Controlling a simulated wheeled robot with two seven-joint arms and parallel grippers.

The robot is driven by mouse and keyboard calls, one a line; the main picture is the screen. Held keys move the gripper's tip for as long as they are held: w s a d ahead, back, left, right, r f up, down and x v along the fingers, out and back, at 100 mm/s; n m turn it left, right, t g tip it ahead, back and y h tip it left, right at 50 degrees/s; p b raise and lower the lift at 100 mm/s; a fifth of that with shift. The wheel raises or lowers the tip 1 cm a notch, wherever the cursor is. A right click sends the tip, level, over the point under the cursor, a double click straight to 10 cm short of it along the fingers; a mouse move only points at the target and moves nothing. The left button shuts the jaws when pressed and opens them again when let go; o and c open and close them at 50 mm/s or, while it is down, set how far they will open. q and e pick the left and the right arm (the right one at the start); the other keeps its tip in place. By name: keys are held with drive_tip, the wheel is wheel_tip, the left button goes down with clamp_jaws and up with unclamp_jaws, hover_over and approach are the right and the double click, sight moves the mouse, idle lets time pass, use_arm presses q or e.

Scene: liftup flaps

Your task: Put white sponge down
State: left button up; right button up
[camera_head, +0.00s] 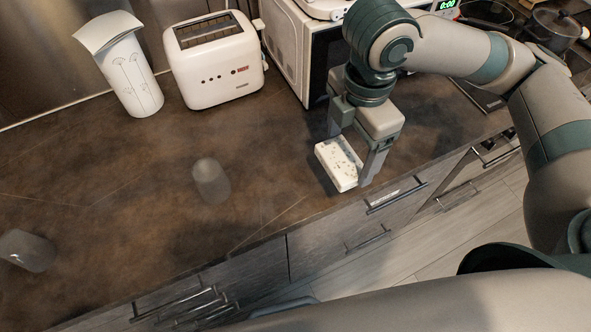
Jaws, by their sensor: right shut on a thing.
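The white sponge (338,164) is a pale block with dark speckles, near the front edge of the brown countertop (120,200). My right gripper (352,165) points down and is shut on the sponge, with one finger showing at its right side. The other finger is partly hidden behind the sponge. I cannot tell whether the sponge touches the counter or is just above it. My left gripper is not in view.
A white toaster (215,62) and a paper towel roll (128,68) stand at the back left. A microwave (310,50) is behind my right gripper. Pots (552,28) are at the far right. The counter left of the sponge is mostly clear. Drawers (340,235) lie below the front edge.

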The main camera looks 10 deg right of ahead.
drive_tip(key=shift+w+d+f, duration=0.15)
drive_tip(key=shift+w+d, duration=0.05)
drive_tip(key=shift+d, duration=0.1)
drive_tip(key=shift+d+r, duration=0.1)
drive_tip(key=shift+r, duration=0.1)
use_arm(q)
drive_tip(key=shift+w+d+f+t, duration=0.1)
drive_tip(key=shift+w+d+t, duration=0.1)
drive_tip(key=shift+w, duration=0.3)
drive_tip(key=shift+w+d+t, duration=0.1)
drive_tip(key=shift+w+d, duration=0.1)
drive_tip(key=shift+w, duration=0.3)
use_arm(e)
drive_tip(key=w+a+f, duration=0.4)
drive_tip(key=w+a, duration=0.1)
drive_tip(key=w+a+f+p, duration=0.1)
drive_tip(key=w+a+f, duration=0.1)
drive_tip(key=shift+w+a+f, duration=0.1)
drive_tip(key=shift+w+a, duration=0.1)
drive_tip(key=shift+a, duration=0.15)
drive_tip(key=shift+w+a+f, duration=0.4)
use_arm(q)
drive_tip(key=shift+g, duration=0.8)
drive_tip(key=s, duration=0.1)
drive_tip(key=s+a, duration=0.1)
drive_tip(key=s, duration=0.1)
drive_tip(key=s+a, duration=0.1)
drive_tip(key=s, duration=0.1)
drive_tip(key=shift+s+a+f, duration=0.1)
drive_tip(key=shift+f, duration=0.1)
